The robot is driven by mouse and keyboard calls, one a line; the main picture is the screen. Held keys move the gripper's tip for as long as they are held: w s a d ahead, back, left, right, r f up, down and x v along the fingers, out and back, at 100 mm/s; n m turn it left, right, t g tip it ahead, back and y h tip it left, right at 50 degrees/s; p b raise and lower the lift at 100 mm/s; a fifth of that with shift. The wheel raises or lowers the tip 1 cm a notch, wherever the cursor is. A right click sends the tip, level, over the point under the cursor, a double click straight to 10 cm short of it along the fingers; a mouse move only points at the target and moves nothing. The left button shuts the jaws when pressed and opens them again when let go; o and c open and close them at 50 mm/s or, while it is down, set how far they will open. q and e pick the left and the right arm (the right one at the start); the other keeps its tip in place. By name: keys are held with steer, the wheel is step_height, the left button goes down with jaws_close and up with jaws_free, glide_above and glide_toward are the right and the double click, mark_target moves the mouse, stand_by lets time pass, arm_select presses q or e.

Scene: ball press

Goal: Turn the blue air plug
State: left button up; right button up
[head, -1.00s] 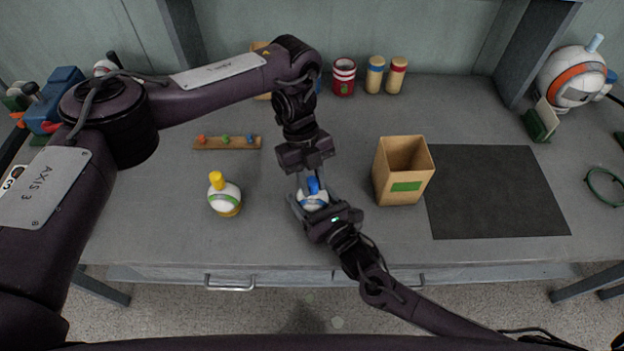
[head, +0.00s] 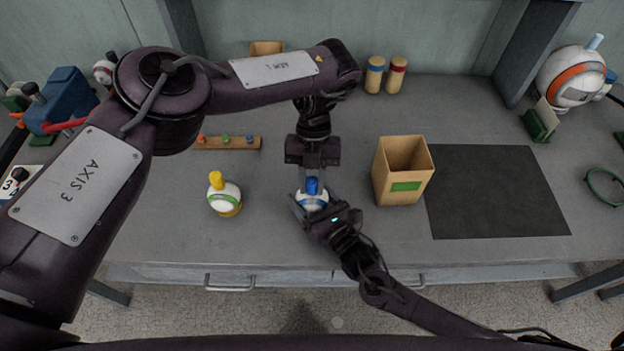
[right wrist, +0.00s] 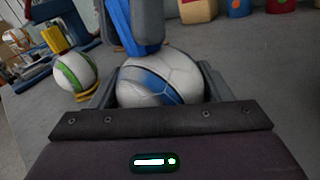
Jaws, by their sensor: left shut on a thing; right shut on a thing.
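The blue air plug (head: 312,185) stands up from the top of a white ball with a blue band (head: 311,203). My left gripper (head: 315,180) reaches down from above and is shut on the plug. My right gripper (head: 313,208) is shut on the ball from the front, one finger at each side. In the right wrist view the ball (right wrist: 165,82) sits between the right fingers, and the blue plug (right wrist: 119,22) shows beside a grey left finger. The ball's underside is hidden.
A second ball with a green band and yellow plug (head: 225,196) stands to the left. An open cardboard box (head: 404,172) with a green label stands close on the right, beside a dark mat (head: 495,192). A wooden strip with coloured pegs (head: 227,143) lies behind.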

arm_select(q)
steer(key=shift+d+r, duration=0.1)
steer(key=shift+r, duration=0.05)
arm_select(e)
steer(key=shift+s+f, duration=0.2)
steer(key=shift+f, duration=0.3)
arm_select(q)
steer(key=o, duration=1)
arm_select(e)
steer(key=shift+r, duration=0.1)
steer(key=shift+r, duration=0.1)
steer(key=shift+w+r, duration=0.2)
arm_select(q)
steer(key=v, duration=0.7)
steer(key=shift+r, duration=0.15)
steer(key=shift+w, duration=0.15)
arm_select(e)
steer(key=o, duration=1.1)
